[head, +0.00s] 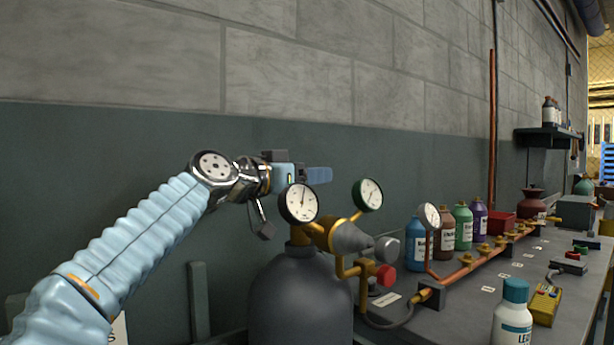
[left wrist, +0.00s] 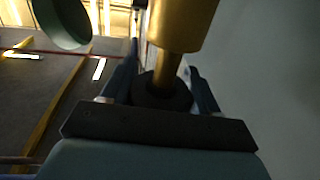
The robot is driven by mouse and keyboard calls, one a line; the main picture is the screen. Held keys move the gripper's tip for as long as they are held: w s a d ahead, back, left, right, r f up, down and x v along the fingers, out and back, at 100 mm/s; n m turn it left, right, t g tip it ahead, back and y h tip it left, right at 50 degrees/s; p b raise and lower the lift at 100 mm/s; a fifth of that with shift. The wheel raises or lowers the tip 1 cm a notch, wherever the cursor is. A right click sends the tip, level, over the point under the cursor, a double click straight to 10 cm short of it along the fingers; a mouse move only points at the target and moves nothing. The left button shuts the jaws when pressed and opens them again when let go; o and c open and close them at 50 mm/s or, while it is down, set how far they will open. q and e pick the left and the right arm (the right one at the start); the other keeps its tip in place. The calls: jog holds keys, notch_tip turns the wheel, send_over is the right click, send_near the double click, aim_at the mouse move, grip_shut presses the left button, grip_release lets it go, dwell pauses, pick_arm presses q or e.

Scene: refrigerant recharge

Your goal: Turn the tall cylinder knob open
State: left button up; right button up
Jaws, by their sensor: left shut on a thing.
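The tall dark grey cylinder (head: 300,300) stands upright at the lower middle of the head view, with a brass valve and regulator (head: 325,235) on top. My left gripper (head: 307,175) reaches in from the left at the height of the cylinder's top, behind the near white gauge (head: 299,203). In the left wrist view its fingers lie on both sides of a dark round knob (left wrist: 162,92) and are shut on it. A brass stem (left wrist: 170,66) runs from the knob to a thicker brass body (left wrist: 182,22). The knob cannot be made out in the head view. My right gripper is not in view.
A second gauge (head: 368,195) and a red knob (head: 386,276) sit right of the valve. The bench (head: 450,325) carries a copper manifold (head: 480,262), several bottles, and a white bottle (head: 513,315) at the front. A wall (head: 290,75) stands behind.

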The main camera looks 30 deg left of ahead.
pick_arm(q)
jog(key=shift+f, duration=0.1)
jog(key=shift+w+n+y+p, duration=0.1)
jog(key=shift+n+y+p, duration=0.45)
jog(key=shift+y, duration=0.35)
jog(key=shift+f+n+y, duration=0.15)
jog(key=shift+n+y, duration=0.1)
jog(key=shift+y, duration=0.05)
